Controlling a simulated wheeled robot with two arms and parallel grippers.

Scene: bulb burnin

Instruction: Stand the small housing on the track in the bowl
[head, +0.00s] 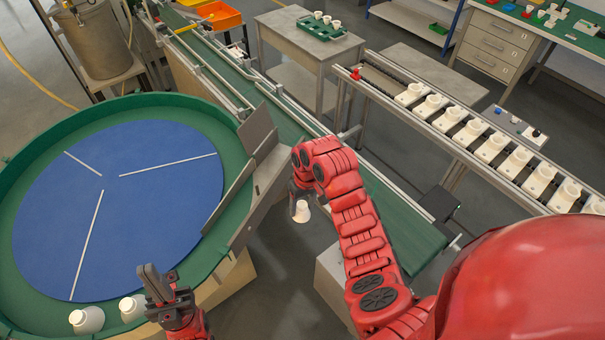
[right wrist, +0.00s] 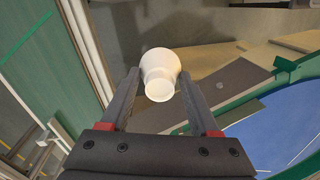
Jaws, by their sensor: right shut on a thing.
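The bowl (head: 20,172) is a large round green feeder at the left of the head view, with a blue disc (head: 140,200) in its middle and a green track (head: 212,137) around it. My right gripper (head: 299,200) is shut on a small white housing (head: 302,212), held in the air right of the bowl. The housing (right wrist: 160,72) also shows between the fingers in the right wrist view. My left gripper (head: 152,284) points up beside the near housings; its finger gap is hard to see.
A grey metal plate and chute (head: 262,172) stand at the bowl's right edge, between it and my right gripper. A green conveyor (head: 290,125) runs behind. A rail (head: 470,128) with several white holders lies at the right. A green tray (head: 322,30) sits on a grey table.

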